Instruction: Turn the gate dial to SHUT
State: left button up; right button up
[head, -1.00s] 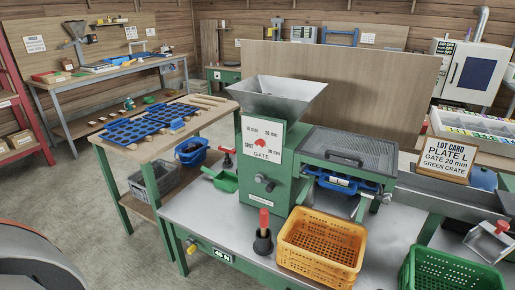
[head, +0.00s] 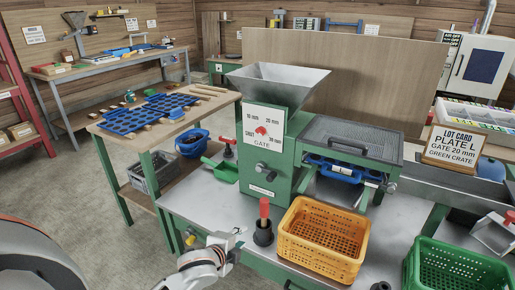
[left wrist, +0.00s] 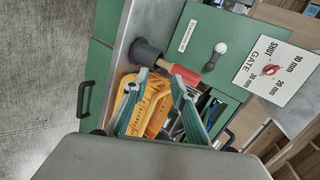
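The gate dial (head: 262,131) is a small red knob on a white plate (head: 250,128) on the green machine's front. The plate carries SHUT and several mm marks around the knob; I cannot tell which mark it points at. In the left wrist view the dial (left wrist: 271,68) is at the right, on its tilted plate. My left gripper (head: 235,235) is low at the bench's front edge, below the dial and apart from it. In the left wrist view its fingers (left wrist: 155,83) are spread with nothing gripped between them. My right gripper is out of view.
A red-handled tool in a dark cup (head: 264,236) stands near my left gripper. A yellow crate (head: 320,262) and a green crate (head: 455,268) are to the right. A black knob (head: 265,168) sits below the dial. A lot card (head: 456,146) reads gate 20 mm.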

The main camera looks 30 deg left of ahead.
pick_arm(q)
jog(key=w+a+r+m+t+h, duration=0.1)
jog(key=w+a+r+m+t, duration=0.2)
jog(key=w, duration=0.5)
jog(key=w+a+r+m+t, duration=0.1)
jog(key=w+a+r+m, duration=0.1)
jog(key=w+r, duration=0.45)
jog(key=m+t, duration=0.3)
jog(key=m, duration=0.1)
send_near(258, 133)
jog(key=w, duration=0.3)
jog(key=shift+h, duration=0.3)
jog(key=w+b, duration=0.1)
jog(key=w, duration=0.4)
jog(key=shift+r+b, duration=0.15)
jog(key=shift+b, duration=0.15)
jog(key=shift+w, duration=0.5)
jog(key=shift+w+r, duration=0.1)
jog(key=shift+r, duration=0.1)
grip_shut()
jog(key=shift+n, duration=0.3)
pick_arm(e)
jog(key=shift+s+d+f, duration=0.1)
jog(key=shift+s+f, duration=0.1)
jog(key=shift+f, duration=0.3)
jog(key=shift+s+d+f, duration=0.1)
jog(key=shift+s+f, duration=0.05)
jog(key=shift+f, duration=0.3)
